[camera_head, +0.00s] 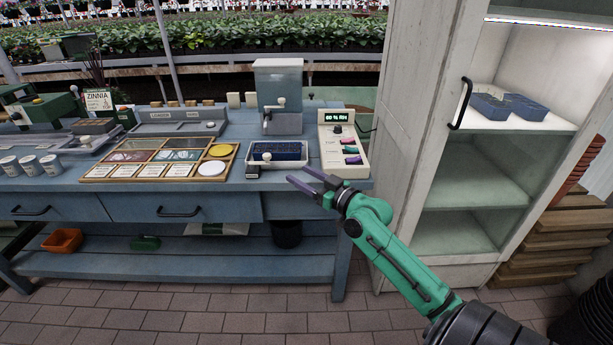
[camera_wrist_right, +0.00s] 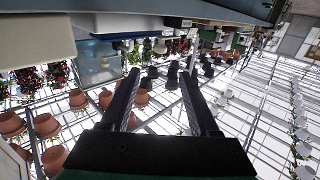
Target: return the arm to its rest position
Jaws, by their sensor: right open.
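My right arm (camera_head: 400,262) is green and comes in from the lower right in the head view. Its gripper (camera_head: 304,184) is open and empty, with two dark purple fingers pointing left. It appears in front of the blue workbench's front edge, near the small white tray. In the right wrist view the two dark fingers (camera_wrist_right: 158,98) stand apart with nothing between them. That view looks tilted across plant pots and a bright frame. My left gripper is not in view.
The blue workbench (camera_head: 120,209) holds a seed-packet tray (camera_head: 84,178), a white tray (camera_head: 308,162) with a dark blue block, a dispenser (camera_head: 279,92) and a humidity meter box (camera_head: 342,150). A white cabinet (camera_head: 411,120) stands open at right, with blue trays (camera_head: 490,107) inside. Brick floor is clear in front.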

